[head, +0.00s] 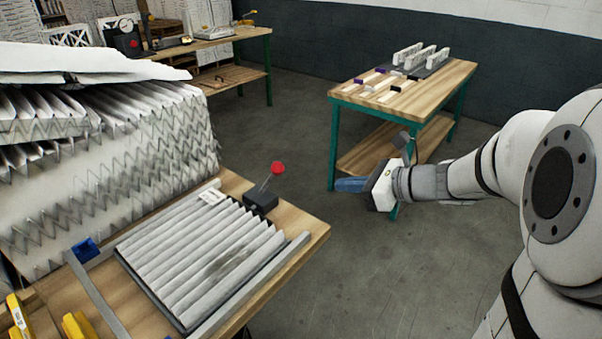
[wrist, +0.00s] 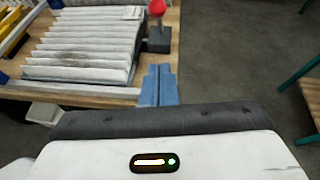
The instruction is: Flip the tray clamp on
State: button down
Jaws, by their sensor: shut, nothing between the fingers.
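The tray clamp is a dark block (head: 261,202) with a slanted lever ending in a red knob (head: 277,168). It stands at the back right corner of the pleated filter (head: 195,250) on the near wooden table. In the wrist view the clamp block (wrist: 158,42) and red knob (wrist: 157,7) are at the top, just right of the filter (wrist: 85,45). My gripper (head: 350,185) has blue fingers, shut and empty, in the air right of the clamp and clear of it. The fingers (wrist: 159,82) also show in the wrist view, in front of the table edge.
Metal rails (head: 255,285) flank the filter. A large stack of pleated filters (head: 120,150) stands at the left. Yellow tools (head: 75,325) lie at the lower left. A second table (head: 440,85) with small blocks stands behind my gripper. Open floor lies between the tables.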

jog(key=a+r+p+x, duration=0.1)
jog(key=r+x, duration=0.1)
jog(key=x, duration=1.1)
jog(key=shift+r, duration=0.25)
jog(key=shift+w, duration=0.1)
